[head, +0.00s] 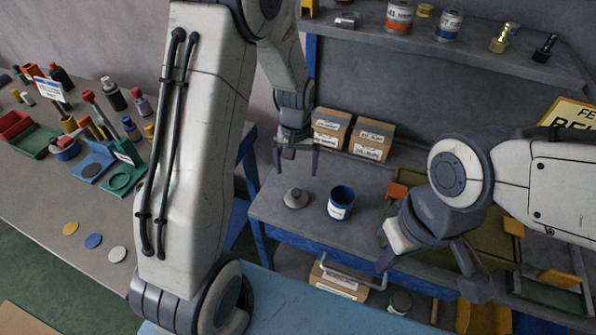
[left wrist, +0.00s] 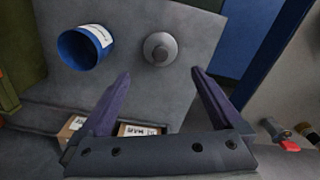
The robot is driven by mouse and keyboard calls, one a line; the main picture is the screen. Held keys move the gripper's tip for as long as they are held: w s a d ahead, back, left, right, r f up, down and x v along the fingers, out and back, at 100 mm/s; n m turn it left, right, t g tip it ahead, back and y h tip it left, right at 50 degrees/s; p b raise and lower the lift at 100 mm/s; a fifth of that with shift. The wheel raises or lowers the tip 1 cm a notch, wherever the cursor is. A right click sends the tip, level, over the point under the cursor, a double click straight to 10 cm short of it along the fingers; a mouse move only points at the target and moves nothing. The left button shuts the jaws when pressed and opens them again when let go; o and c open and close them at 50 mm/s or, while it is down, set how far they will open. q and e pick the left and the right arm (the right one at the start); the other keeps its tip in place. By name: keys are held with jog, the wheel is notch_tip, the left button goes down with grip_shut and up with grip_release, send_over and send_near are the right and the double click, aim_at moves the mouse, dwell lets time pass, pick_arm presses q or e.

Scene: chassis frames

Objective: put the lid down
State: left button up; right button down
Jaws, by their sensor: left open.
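A grey round lid with a knob (head: 296,198) lies on the grey workbench top (head: 278,222). It also shows in the left wrist view (left wrist: 159,48), apart from the blue container. The blue open container with a white label (head: 341,204) stands to its right; in the left wrist view the container (left wrist: 84,47) is left of the lid. My left gripper (head: 297,172) is open and empty above the bench near the lid, its fingers apart in the left wrist view (left wrist: 160,74). My right gripper (head: 428,278) has its fingers spread, with nothing seen between them, in front of the bench's right side.
Cardboard boxes (head: 370,140) stand at the bench's back. A shelf above holds cans (head: 399,15) and fittings. The left table carries bottles, a green tray (head: 39,141) and coloured discs (head: 93,241). Yellowish bins are at right, partly behind my right arm.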

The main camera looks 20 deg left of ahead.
pick_arm(q)
jog(key=s+d+r+m, duration=0.5)
jog(key=s+d+r, duration=0.5)
jog(key=d, duration=0.1)
jog(key=s+d+r+m, duration=0.1)
jog(key=s+r+m, duration=0.1)
jog(key=s, duration=0.5)
jog(key=s+d+r+m+h, duration=0.1)
jog(key=s+d+m, duration=0.1)
jog(key=s, duration=0.5)
jog(key=shift+r+m, duration=0.4)
jog(key=shift+m, duration=0.3)
